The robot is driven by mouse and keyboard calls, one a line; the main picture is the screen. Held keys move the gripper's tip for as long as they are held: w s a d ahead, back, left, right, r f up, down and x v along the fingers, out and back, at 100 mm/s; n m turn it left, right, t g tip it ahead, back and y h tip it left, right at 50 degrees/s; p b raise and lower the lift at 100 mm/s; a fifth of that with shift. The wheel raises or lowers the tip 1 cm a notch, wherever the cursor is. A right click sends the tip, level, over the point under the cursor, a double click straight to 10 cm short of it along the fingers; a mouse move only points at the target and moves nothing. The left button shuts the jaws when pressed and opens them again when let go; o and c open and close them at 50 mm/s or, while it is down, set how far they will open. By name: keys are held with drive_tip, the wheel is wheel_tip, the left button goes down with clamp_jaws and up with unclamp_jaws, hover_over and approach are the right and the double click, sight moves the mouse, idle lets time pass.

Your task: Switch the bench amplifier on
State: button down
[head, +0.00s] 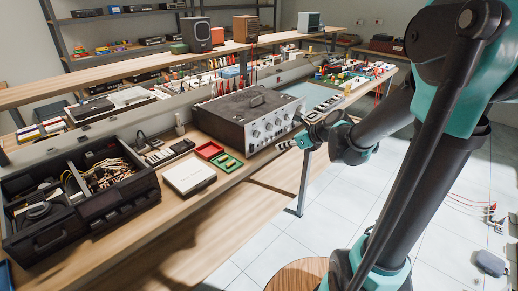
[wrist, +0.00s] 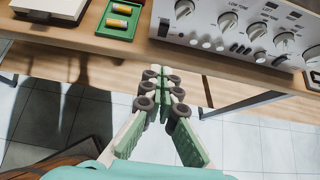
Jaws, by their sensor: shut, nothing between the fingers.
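The bench amplifier (head: 240,108) is a dark box with a silver front panel carrying knobs and small buttons. It stands on the wooden bench. In the wrist view its panel (wrist: 215,30) fills the top right, with large knobs, "LOW TONE" lettering and a row of small round buttons along the lower left. My gripper (head: 284,146) is shut and empty, in front of the panel near its lower right in the head view. In the wrist view the fingertips (wrist: 160,72) point at the bench edge, below the panel's left end, apart from it. I cannot tell which control is the power switch.
Green (head: 229,162) and red (head: 210,150) trays and a white box (head: 189,176) lie left of the amplifier. A shelf with speakers runs behind.

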sight(253, 146)
drive_tip(key=shift+f, duration=0.1)
drive_tip(key=x, duration=0.4)
drive_tip(key=r+x, duration=0.1)
drive_tip(key=x, duration=0.3)
drive_tip(key=a+x, duration=0.1)
drive_tip(key=x, duration=0.3)
drive_tip(key=shift+w+r, duration=0.35)
drive_tip(key=shift+w, duration=0.05)
drive_tip(key=shift+w+a+r, duration=0.1)
drive_tip(key=shift+w+a, duration=0.25)
drive_tip(key=shift+a, duration=0.05)
drive_tip(key=shift+w+a+r, duration=0.2)
drive_tip(key=shift+w+a, duration=0.1)
drive_tip(key=shift+a, duration=0.15)
drive_tip(key=shift+r, duration=0.1)
drive_tip(key=shift+r, duration=0.65)
